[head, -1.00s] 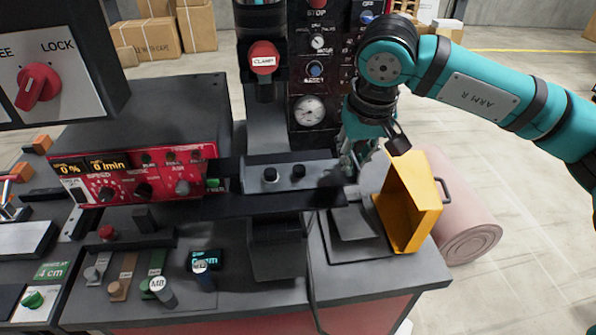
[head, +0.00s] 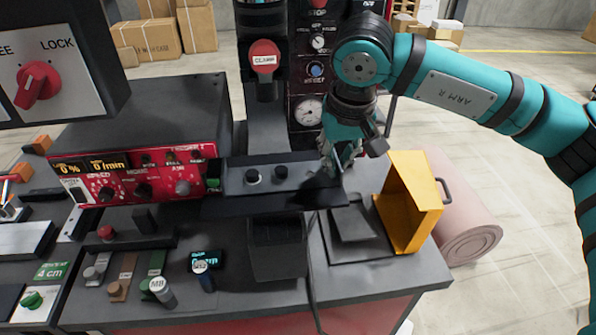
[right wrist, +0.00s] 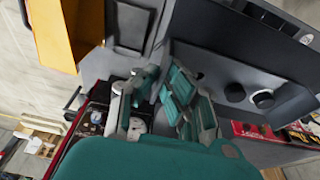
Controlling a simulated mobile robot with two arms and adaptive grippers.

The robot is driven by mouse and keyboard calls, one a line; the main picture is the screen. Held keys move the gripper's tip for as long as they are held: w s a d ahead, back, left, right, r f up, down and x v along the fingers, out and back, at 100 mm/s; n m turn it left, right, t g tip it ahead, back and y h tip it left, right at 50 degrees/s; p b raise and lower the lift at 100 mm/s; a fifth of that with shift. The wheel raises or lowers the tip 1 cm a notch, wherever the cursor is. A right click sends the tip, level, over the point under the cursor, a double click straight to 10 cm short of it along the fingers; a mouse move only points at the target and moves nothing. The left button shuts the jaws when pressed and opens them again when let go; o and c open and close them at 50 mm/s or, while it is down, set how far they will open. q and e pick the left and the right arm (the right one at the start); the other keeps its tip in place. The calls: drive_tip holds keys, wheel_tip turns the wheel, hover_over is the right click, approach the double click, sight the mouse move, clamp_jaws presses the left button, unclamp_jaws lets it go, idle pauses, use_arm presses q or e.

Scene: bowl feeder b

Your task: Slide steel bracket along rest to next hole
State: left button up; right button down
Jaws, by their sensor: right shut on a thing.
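The steel bracket (head: 235,180) is a grey plate with two round black features on its top; I cannot tell whether they are holes or studs. It lies along the dark rest (head: 270,204) in front of the press column. My right gripper (head: 333,166) is at the bracket's right end, shut on it. In the right wrist view the gripper's teal fingers (right wrist: 165,90) are beside the bracket (right wrist: 212,82), whose two black rounds face the camera. The exact contact is partly hidden by the fingers. My left gripper is not in view.
A red-fronted control box (head: 140,180) stands close at the bracket's left. A red clamp knob (head: 264,54) hangs above and behind. A yellow bin (head: 410,205) stands at the right. A pink roll (head: 465,225) lies on the floor.

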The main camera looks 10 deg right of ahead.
drive_tip(key=shift+a, duration=0.75)
drive_tip(key=shift+b, duration=0.3)
idle(0.5)
drive_tip(key=c, duration=1.4)
unclamp_jaws()
drive_tip(key=shift+r, duration=0.15)
